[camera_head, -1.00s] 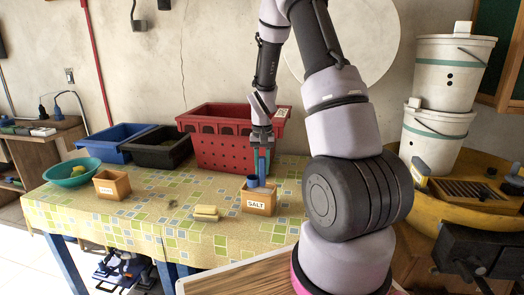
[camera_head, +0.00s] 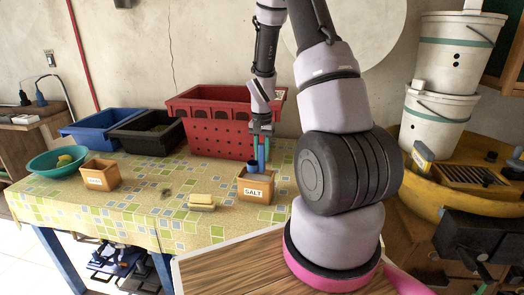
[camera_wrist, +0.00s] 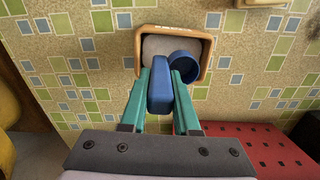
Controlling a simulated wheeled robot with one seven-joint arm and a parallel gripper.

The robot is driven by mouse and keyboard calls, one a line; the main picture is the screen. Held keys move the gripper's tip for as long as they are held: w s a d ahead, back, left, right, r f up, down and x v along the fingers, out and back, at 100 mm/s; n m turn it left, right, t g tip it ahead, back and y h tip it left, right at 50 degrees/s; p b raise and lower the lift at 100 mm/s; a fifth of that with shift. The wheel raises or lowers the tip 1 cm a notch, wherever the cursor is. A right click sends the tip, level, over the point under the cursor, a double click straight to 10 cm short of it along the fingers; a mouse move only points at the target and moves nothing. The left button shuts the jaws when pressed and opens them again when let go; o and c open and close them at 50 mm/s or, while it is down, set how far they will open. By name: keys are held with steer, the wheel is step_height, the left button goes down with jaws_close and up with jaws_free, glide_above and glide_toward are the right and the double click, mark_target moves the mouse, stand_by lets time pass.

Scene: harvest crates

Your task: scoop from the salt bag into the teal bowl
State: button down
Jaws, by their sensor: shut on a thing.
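The salt bag (camera_head: 255,189), a tan open container labelled SALT, stands on the table's right part. In the wrist view the bag (camera_wrist: 203,44) shows pale salt (camera_wrist: 156,47) inside. My gripper (camera_head: 260,146) is above the bag, its teal fingers shut on the blue handle of a scoop (camera_head: 252,167). The wrist view shows the handle between my fingers (camera_wrist: 166,72) and the scoop's round cup (camera_wrist: 184,65) at the bag's mouth, over the salt. How much the cup holds is unclear. The teal bowl (camera_head: 40,168) stands at the table's far left with a yellow thing in it.
A second tan container (camera_head: 100,176) stands right of the bowl. A yellowish block (camera_head: 201,202) lies left of the salt bag. A red crate (camera_head: 222,143) stands behind the bag, with black (camera_head: 146,144) and blue (camera_head: 97,135) crates to its left. The table's front middle is mostly clear.

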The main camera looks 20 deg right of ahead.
mark_target(262, 144)
steer(key=shift+f, duration=0.15)
steer(key=shift+f, duration=1.8)
steer(key=shift+r, duration=3.9)
